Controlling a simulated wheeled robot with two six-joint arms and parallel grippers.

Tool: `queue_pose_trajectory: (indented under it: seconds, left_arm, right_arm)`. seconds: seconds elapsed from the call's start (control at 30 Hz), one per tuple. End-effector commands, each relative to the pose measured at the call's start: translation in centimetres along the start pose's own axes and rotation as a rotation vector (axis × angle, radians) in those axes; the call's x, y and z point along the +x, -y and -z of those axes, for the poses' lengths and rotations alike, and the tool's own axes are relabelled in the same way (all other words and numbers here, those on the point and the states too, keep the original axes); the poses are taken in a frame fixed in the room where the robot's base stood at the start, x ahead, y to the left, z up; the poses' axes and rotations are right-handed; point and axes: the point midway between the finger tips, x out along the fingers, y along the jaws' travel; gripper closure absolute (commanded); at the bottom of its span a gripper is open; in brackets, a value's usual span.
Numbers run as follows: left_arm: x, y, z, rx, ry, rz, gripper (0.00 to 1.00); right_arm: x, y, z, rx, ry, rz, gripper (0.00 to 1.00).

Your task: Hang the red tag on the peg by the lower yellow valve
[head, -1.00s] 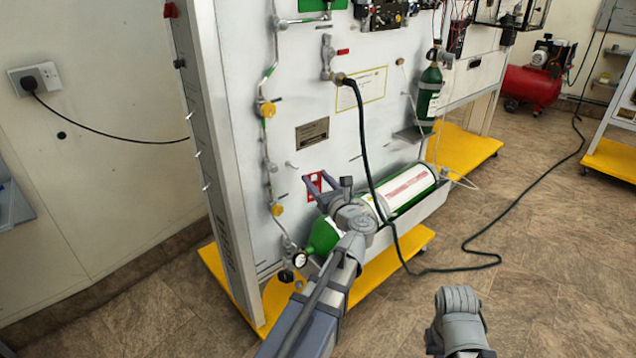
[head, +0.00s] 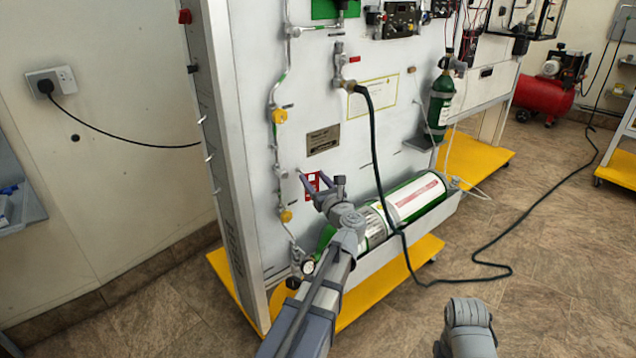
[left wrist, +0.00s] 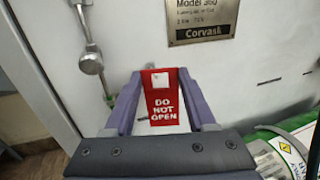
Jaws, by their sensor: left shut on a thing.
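The red tag (head: 312,184) has white "DO NOT OPEN" lettering and a pale square near its top. My left gripper (head: 313,178) is shut on the red tag, which hangs upright between its purple fingers in front of the white panel. It also shows in the left wrist view (left wrist: 162,98). The lower yellow valve (head: 285,215) is on the pipe at the panel's left side, below and left of the tag. I cannot make out the peg; the fingers or tag may hide it. The right gripper is out of view; only a grey part of my right arm shows.
A second yellow valve (head: 279,116) sits higher on the same pipe. A nameplate (head: 323,139) is above the tag. A green cylinder (head: 418,198) lies below and right, partly behind my left arm.

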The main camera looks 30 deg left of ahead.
Motion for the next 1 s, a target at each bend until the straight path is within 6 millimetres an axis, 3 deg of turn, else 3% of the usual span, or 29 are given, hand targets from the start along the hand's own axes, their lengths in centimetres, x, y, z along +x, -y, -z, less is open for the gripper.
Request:
queue_pose_trajectory:
  seconds: [0.5,1.0]
  left_arm:
    - [2.9,-0.8,0.5,0.000,0.000,-0.001,0.95]
    - [3.8,-1.1,1.3,0.000,0.000,0.000,0.95]
  right_arm:
    - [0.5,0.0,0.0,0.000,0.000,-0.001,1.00]
    - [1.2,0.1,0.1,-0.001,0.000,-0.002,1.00]
